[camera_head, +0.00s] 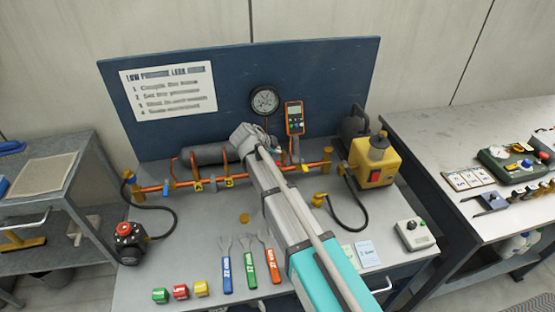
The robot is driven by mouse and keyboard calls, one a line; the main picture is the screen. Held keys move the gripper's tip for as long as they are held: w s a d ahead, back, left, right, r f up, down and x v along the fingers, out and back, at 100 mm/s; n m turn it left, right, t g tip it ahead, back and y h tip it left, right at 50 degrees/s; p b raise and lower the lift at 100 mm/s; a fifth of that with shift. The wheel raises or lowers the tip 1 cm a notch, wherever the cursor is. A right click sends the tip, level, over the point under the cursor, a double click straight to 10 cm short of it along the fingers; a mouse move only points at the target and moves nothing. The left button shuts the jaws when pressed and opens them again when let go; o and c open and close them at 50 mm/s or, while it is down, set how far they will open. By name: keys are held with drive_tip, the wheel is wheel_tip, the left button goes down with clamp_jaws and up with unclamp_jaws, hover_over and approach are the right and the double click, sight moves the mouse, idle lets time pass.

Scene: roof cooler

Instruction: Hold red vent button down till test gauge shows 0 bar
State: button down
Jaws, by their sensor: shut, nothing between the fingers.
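A red button (125,228) sits on top of a black unit (131,247) at the bench's left edge. A hose joins this unit to the copper pipe manifold. The round dial gauge (265,100) is on the blue backboard, its reading too small to tell. An orange handheld meter (294,118) hangs beside it, its display unreadable. My gripper (247,138) is at the far end of my arm, over the middle of the manifold, well to the right of the red button and apart from it. It is shut and empty; its fingertips are hard to make out.
Copper piping (218,182) with yellow valves crosses the bench. A yellow pump (373,165) with a red switch stands right. Colour-handled tools (250,270) and small blocks (181,292) lie at the front. My arm hides part of the bench.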

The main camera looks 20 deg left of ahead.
sight(278, 164)
drive_tip(key=shift+r+p, duration=0.8)
drive_tip(key=shift+r, duration=0.3)
idle(2.4)
drive_tip(key=shift+r+p, duration=1.85)
drive_tip(key=shift+p, duration=0.05)
drive_tip(key=shift+f, duration=0.2)
wheel_tip(278, 164, down, 8)
drive_tip(key=b, duration=0.8)
drive_tip(key=shift+f+b, duration=0.2)
drive_tip(key=shift+b, duration=0.2)
drive_tip(key=shift+f, duration=0.1)
idle(0.4)
drive_tip(key=shift+f+b, duration=0.3)
drive_tip(key=shift+b, duration=0.15)
